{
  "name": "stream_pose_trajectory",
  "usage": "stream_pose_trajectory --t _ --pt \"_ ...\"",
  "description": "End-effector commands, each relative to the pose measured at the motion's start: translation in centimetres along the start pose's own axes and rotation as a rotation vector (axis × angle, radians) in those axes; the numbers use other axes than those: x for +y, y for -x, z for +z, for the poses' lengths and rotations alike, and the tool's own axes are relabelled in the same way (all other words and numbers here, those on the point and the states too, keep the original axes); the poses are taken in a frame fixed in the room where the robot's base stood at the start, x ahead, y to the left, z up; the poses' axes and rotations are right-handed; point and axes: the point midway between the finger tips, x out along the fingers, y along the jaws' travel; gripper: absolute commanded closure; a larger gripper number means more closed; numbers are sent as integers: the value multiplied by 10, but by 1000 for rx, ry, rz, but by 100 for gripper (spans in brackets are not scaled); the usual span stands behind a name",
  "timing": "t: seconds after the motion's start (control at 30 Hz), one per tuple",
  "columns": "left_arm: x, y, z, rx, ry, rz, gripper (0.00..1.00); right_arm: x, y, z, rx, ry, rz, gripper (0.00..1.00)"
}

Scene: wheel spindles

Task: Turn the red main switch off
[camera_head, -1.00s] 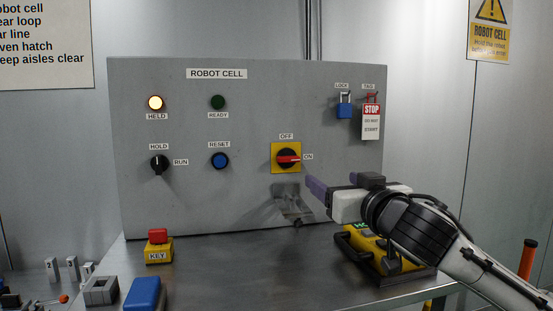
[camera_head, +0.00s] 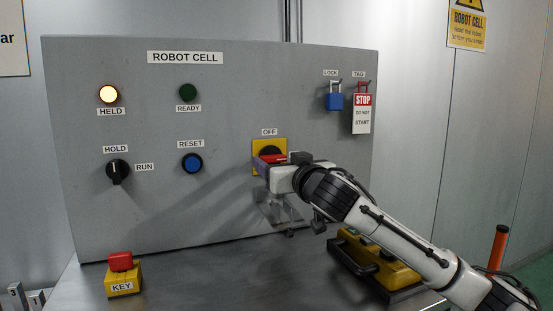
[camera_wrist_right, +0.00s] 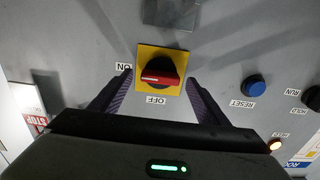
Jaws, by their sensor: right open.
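The red main switch (camera_head: 273,157) sits on a yellow plate (camera_head: 257,149) on the grey panel, below the OFF label. Its red handle lies level. In the right wrist view the switch (camera_wrist_right: 160,76) shows upside down, with its handle lying along the line toward the ON label (camera_wrist_right: 124,67). My right gripper (camera_head: 266,166) is at the switch and hides part of it and the ON label in the head view. In the wrist view its fingers (camera_wrist_right: 160,92) are open, one on each side of the handle, with visible gaps. My left gripper is not in view.
A blue padlock (camera_head: 334,101) and a STOP tag (camera_head: 362,113) hang at the panel's upper right. A HOLD/RUN knob (camera_head: 117,171) and blue RESET button (camera_head: 192,163) are left. A yellow KEY block (camera_head: 123,283) and a yellow-black device (camera_head: 377,261) stand on the metal table.

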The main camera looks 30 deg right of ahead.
Motion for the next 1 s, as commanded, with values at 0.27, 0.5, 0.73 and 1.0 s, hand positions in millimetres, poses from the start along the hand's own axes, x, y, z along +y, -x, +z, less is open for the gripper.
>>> stream_pose_trajectory --t 0.27,0.5,0.73,1.0 --pt "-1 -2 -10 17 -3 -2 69 0 -12 0 1 2 -1 31" --pt "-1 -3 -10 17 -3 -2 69 0 -12 0 0 1 -1 43" --pt "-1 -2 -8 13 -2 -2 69 0 -12 0 0 1 0 72" --pt "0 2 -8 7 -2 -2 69 0 -12 -1 -1 43 0 72"
